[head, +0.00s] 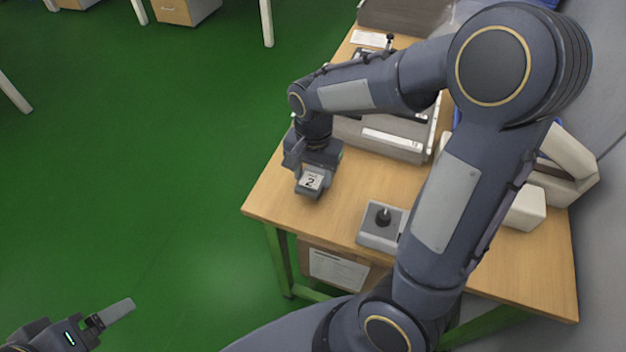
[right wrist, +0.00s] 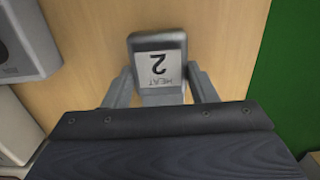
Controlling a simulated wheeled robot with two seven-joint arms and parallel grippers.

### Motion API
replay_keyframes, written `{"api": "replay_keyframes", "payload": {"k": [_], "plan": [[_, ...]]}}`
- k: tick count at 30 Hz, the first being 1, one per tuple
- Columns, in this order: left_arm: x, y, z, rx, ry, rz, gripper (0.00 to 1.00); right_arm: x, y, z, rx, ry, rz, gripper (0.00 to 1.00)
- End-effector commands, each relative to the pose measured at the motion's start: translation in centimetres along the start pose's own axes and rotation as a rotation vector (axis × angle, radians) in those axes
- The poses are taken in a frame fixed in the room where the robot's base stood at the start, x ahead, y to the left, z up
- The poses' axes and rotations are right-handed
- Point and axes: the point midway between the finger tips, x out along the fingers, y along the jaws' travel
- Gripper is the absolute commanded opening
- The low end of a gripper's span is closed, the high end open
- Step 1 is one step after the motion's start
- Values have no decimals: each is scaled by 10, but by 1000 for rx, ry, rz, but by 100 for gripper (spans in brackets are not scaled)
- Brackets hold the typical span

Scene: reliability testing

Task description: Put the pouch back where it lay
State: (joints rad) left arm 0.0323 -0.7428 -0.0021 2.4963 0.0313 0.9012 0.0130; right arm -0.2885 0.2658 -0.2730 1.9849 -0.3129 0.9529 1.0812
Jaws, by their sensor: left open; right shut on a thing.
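The pouch (head: 312,181) is a small grey block-like thing with a white label marked 2. In the right wrist view the pouch (right wrist: 158,45) shows the label "HEAT 2" upside down. My right gripper (head: 310,186) is shut on it, with one finger on each side in the right wrist view (right wrist: 160,78). The pouch is over the left front part of the wooden table (head: 275,200); I cannot tell whether it touches the top. My left gripper (head: 118,310) is open and empty, low at the left over the green floor.
A grey box-like device (head: 395,140) stands behind my right gripper. A grey block with a black knob (head: 383,216) stands to the right of the pouch. A white machine (head: 570,165) is at the right by the wall. Bare tabletop lies around the pouch, close to the table's left edge.

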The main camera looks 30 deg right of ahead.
Motion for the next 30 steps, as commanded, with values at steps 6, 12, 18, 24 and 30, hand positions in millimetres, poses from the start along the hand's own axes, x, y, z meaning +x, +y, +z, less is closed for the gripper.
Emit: {"api": "replay_keyframes", "payload": {"k": [6,12,18,24,30], "plan": [[4,-2,2,0,0,0,85,23,1,1,0,-2,2,26],[4,-2,2,0,0,0,85,22,1,1,-1,-1,1,26],[6,-3,3,0,0,0,85,26,1,1,-1,-1,1,56],[5,-2,3,0,0,0,85,26,1,1,-1,-2,1,74],[5,-2,2,0,0,0,85,25,1,1,-1,-2,1,74]]}}
